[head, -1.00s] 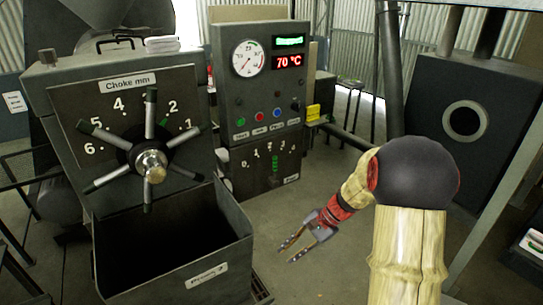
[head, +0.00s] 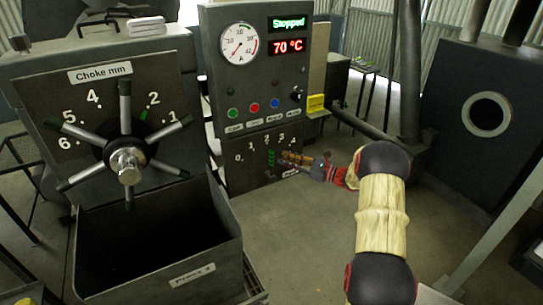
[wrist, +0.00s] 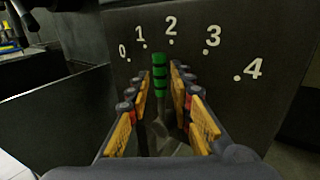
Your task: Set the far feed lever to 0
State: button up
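The feed lever (head: 271,160) has a green banded grip and stands on the lower panel of the grey control cabinet, below a 0 to 4 scale. In the wrist view the lever (wrist: 160,75) stands near upright, its tip just below the 2. My gripper (head: 288,158) is at the lever's right in the head view. In the wrist view my gripper's fingers (wrist: 159,88) are apart, one on each side of the lever, with gaps visible. The lever's lower shaft runs down between the fingers. The lever's base is partly hidden.
A choke wheel with several spokes (head: 127,160) and an open dark bin (head: 190,272) stand at the left. The cabinet (head: 225,85) carries a gauge, buttons and a display reading Stopped and 70 °C. A dark housing with a round opening (head: 440,110) stands right. Floor between is clear.

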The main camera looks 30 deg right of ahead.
aim_at(272, 163)
jog(key=b+x, duration=0.1)
jog(key=x, duration=0.5)
jog(key=shift+w+a+f, duration=0.1)
jog(key=shift+w+a, duration=0.1)
jog(key=shift+w, duration=0.05)
jog(key=shift+c, duration=0.8)
jog(key=c, duration=0.4)
grip_shut()
